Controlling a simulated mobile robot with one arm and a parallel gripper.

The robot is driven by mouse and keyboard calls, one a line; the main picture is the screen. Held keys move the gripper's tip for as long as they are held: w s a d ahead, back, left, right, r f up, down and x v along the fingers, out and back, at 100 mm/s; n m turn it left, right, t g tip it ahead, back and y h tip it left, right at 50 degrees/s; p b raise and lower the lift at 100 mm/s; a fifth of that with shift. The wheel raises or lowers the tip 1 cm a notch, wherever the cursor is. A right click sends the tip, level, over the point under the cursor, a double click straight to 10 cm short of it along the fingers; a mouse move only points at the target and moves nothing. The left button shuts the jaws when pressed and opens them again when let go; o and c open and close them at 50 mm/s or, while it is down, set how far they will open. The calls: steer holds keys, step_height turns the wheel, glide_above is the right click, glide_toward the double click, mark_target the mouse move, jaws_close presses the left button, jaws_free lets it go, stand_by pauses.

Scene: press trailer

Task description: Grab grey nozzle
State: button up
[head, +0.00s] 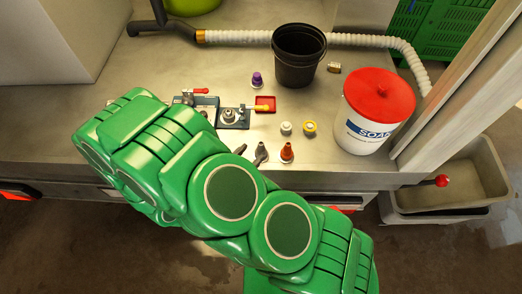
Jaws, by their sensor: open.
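Two dark grey finger-like tips, which look like my gripper (251,151), poke out past my green arm near the counter's front edge. They stand apart, and the rest of the gripper is hidden behind the arm.
An orange cone-shaped nozzle (287,152) stands right of the tips. White (286,128), yellow (310,128) and purple (257,79) pieces stand on the counter (200,70). A black bucket (299,58) and a red-lidded soap tub (376,115) stand at right. A white hose (350,40) runs behind.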

mark_target(259, 151)
steer(key=shift+w+d+f, duration=0.45)
steer(key=shift+w+d, duration=0.15)
steer(key=shift+d, duration=0.05)
steer(key=shift+w+d+f, duration=0.45)
steer(key=shift+w+d, duration=0.15)
steer(key=shift+d, duration=0.05)
steer(key=shift+x, duration=1.05)
steer(key=shift+c, duration=0.3)
steer(key=c, duration=1)
steer(key=shift+c, duration=0.2)
steer(key=shift+r, duration=5)
